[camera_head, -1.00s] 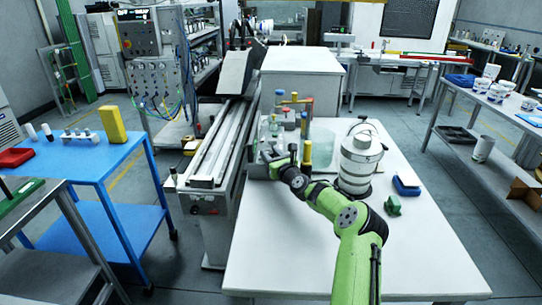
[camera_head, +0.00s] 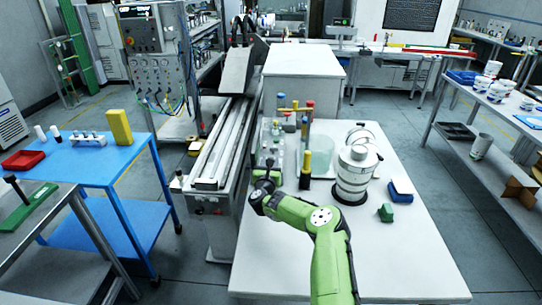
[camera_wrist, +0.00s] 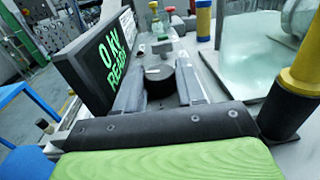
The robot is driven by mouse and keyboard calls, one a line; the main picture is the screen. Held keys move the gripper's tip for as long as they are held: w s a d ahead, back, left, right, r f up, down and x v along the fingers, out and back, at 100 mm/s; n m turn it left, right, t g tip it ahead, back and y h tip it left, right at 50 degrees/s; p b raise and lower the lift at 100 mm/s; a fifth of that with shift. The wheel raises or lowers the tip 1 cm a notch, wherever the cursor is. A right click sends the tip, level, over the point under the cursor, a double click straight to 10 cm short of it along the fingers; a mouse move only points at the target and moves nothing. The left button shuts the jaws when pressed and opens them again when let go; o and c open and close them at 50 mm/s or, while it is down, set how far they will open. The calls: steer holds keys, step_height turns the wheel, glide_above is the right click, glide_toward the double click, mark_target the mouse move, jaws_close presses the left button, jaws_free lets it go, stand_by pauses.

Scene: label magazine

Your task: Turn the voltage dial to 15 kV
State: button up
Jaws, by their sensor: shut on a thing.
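The voltage dial (camera_wrist: 160,83) is a black round knob with a pale mark on top, seen in the wrist view. My gripper (camera_wrist: 158,76) is shut on it, one grey finger on each side. A dark display (camera_wrist: 100,58) stands left of the dial, with green text that seems to read "0 kV READY". In the head view my gripper (camera_head: 266,178) is at the left edge of the white table; the dial cannot be made out there.
A yellow-and-black cylinder (camera_wrist: 290,92) stands close on the right of my gripper, with a glass tank (camera_wrist: 243,62) behind it.

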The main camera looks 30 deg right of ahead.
steer(key=shift+w+a+m+g+h, duration=0.1)
steer(key=shift+w+m+g+h, duration=0.05)
steer(key=shift+m+g+h, duration=1.1)
steer(key=shift+g+p, duration=0.25)
steer(key=shift+p, duration=0.05)
steer(key=shift+r, duration=0.1)
steer(key=o, duration=1)
